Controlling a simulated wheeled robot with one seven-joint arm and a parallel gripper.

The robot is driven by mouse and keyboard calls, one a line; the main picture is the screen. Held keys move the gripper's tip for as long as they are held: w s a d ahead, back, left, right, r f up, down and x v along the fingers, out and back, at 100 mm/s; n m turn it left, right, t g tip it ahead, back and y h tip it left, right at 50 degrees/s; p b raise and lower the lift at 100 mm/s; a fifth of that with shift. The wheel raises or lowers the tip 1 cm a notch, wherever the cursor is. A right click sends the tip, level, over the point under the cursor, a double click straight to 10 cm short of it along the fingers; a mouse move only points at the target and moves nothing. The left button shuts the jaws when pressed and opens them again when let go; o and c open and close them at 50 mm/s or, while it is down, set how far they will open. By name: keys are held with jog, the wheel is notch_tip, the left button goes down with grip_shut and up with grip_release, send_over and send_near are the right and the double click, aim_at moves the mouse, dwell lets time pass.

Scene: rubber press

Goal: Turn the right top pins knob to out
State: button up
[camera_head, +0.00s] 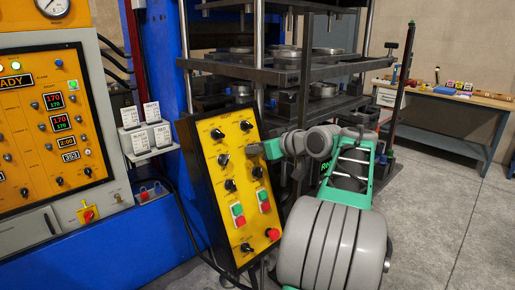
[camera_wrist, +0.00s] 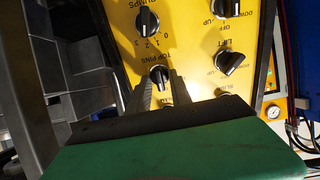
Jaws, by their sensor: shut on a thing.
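The yellow control panel (camera_head: 225,175), with a black frame, stands tilted left of my arm. The black top pins knob (camera_wrist: 158,72) shows in the wrist view beside the label "TOP PINS", with a pale line on its face. My gripper (camera_wrist: 163,88) is shut on this knob, one finger on each side. In the head view my gripper (camera_head: 262,150) reaches the second knob down in the panel's right column. The fingers hide part of the knob. I cannot read clearly which label its line points to.
A bumps knob (camera_wrist: 146,18) and a lift knob (camera_wrist: 232,62) sit close by on the panel. Green and red buttons and a red mushroom button (camera_head: 273,234) are lower. The press plates (camera_head: 290,75) stand behind. A workbench (camera_head: 450,97) is at the far right, with free floor before it.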

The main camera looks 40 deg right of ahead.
grip_shut()
jog(key=shift+r+p, duration=0.1)
jog(key=shift+p, duration=0.25)
jog(key=shift+m+p, duration=0.55)
jog(key=shift+m, duration=0.15)
jog(key=m+p, duration=0.3)
jog(key=shift+r, duration=0.15)
jog(key=m+p, duration=0.2)
jog(key=p, duration=0.1)
jog(key=shift+d+m, duration=0.1)
jog(key=shift+m, duration=0.3)
jog(key=shift+f+m+p, duration=0.25)
jog(key=shift+m+p, duration=0.35)
jog(key=shift+m, duration=0.2)
jog(key=shift+y, duration=0.3)
jog(key=o, duration=0.6)
grip_release()
jog(key=shift+c, duration=0.2)
